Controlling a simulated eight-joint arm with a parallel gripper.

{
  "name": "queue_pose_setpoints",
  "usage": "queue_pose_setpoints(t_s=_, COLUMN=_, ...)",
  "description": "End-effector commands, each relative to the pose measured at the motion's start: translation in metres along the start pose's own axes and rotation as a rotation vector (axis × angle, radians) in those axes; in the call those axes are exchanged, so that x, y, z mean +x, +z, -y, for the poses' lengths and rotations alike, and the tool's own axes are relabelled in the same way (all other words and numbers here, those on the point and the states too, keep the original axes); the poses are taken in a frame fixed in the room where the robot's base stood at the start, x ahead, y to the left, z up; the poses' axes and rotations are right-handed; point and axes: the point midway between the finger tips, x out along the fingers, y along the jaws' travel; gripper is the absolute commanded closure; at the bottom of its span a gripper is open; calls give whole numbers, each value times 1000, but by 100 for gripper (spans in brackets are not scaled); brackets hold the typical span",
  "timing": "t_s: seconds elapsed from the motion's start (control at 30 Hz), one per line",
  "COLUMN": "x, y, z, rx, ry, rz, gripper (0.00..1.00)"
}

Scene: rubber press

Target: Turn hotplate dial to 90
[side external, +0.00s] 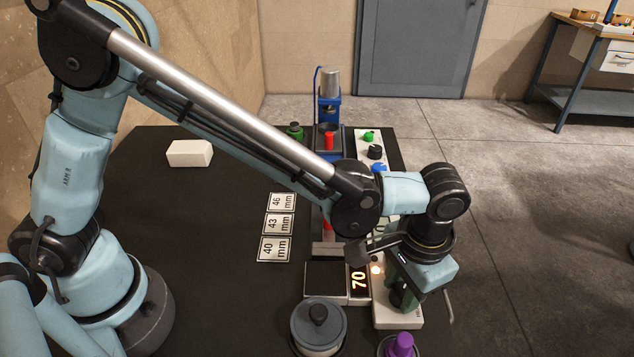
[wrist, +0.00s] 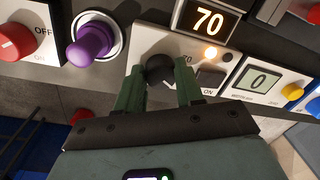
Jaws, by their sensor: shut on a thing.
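The hotplate dial (wrist: 160,68) is a round black knob on a white panel (wrist: 217,54), seen in the wrist view. My gripper (wrist: 158,86) has its two green fingers on either side of the dial and is shut on it. In the side view my gripper (side external: 404,292) reaches down over the white panel and hides the dial. The orange display reads 70 in the wrist view (wrist: 210,21) and in the side view (side external: 358,281). An orange light (wrist: 211,53) glows on the panel. A dark square plate (side external: 324,276) lies left of the display in the side view.
A purple knob (wrist: 92,39) and a red OFF knob (wrist: 16,41) stand left of the dial. A lidded grey pot (side external: 318,327) stands at the front.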

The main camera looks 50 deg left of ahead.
Motion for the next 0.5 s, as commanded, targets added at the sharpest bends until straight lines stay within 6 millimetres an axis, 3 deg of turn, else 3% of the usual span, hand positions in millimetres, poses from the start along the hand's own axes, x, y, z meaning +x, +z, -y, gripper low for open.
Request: queue_pose_setpoints(t_s=0.5, x=0, y=1, z=2, rx=468, ry=-2, rz=-28, gripper=94)
